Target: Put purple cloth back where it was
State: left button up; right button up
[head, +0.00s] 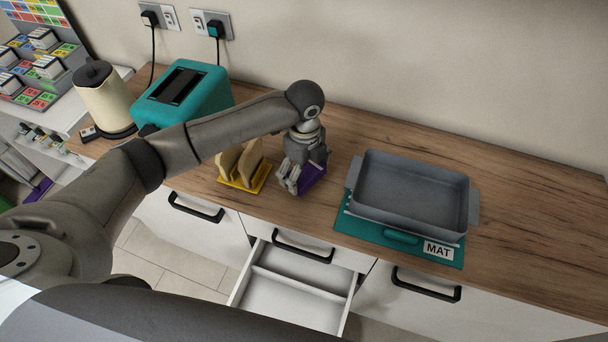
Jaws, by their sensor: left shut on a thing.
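The purple cloth (313,177) is on or just above the wooden counter, between the bread holder and the grey baking dish. My left gripper (293,182) is shut on the purple cloth and points down over it. The gripper hides part of the cloth, and I cannot tell whether the cloth touches the counter. My right gripper is not in view.
A grey baking dish (410,217) stands on a teal mat (365,232) labelled MAT. A yellow holder (235,187) with bread slices, a teal toaster (212,97) and a cream kettle (105,104) stand left. An open, divided drawer (290,290) juts out below.

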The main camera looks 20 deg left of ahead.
aim_at(304, 178)
pick_arm(q)
jog(key=shift+w+a+f, duration=0.15)
jog(key=shift+w+f, duration=0.05)
jog(key=shift+f, duration=0.1)
notch_tip(304, 178, down, 3)
jog(key=shift+f, duration=0.2)
jog(key=o, duration=0.7)
jog(key=shift+r, duration=0.1)
